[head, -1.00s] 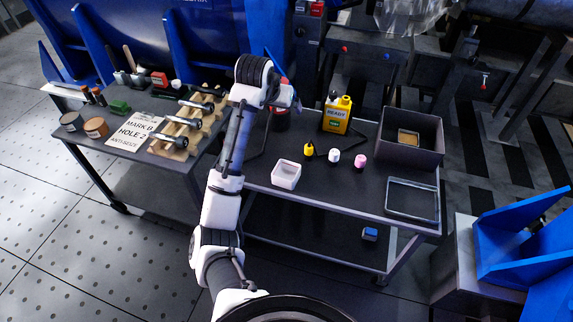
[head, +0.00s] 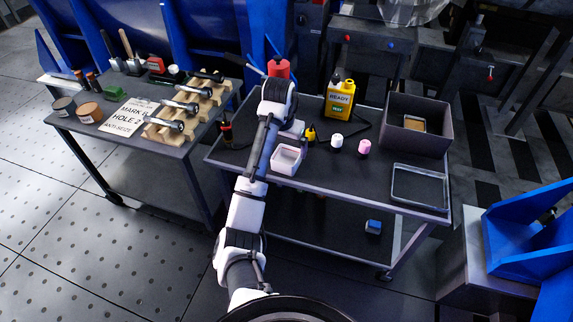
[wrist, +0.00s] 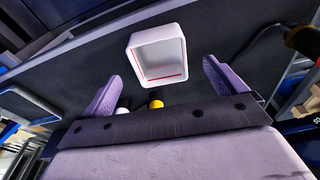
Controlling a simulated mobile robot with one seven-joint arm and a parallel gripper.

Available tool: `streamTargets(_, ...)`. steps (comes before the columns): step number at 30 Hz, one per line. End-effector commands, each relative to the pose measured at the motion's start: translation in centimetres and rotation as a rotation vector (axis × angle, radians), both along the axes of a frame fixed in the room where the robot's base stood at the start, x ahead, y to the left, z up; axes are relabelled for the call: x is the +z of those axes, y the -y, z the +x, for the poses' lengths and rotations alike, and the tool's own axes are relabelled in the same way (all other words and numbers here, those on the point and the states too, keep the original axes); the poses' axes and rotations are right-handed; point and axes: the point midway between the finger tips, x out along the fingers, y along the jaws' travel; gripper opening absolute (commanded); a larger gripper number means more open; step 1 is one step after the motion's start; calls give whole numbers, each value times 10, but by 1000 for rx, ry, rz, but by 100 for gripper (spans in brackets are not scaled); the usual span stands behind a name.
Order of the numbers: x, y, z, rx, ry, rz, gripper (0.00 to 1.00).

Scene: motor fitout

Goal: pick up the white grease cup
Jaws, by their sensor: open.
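The white grease cup (head: 336,143) stands on the dark bench top, between a yellow cup (head: 310,134) and a pink cup (head: 364,149). In the wrist view the white cup (wrist: 123,106) shows only in part, above my gripper's body and near the left finger; part of the yellow cup (wrist: 156,104) shows beside it. My gripper (wrist: 160,84) is open with nothing between its fingers. In the head view it is left of the cups, mostly hidden by my arm.
A white square tray (head: 286,161) lies in front of my gripper. A yellow READY bottle (head: 340,100) and a red container (head: 279,68) stand behind. A grey bin (head: 418,130) and an empty shallow tray (head: 419,187) are at the right. Bench room between the cups and shallow tray is clear.

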Motion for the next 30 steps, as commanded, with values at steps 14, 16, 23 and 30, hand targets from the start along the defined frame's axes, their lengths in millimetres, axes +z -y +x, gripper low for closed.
streamTargets(14, -47, 5, 9, 0, -1, -1, 96)
streamTargets(16, -47, 5, 9, 0, -1, -1, 96)
streamTargets(23, -47, 5, 9, 0, 0, -1, 75)
streamTargets(30, -47, 5, 9, 0, 0, -1, 48)
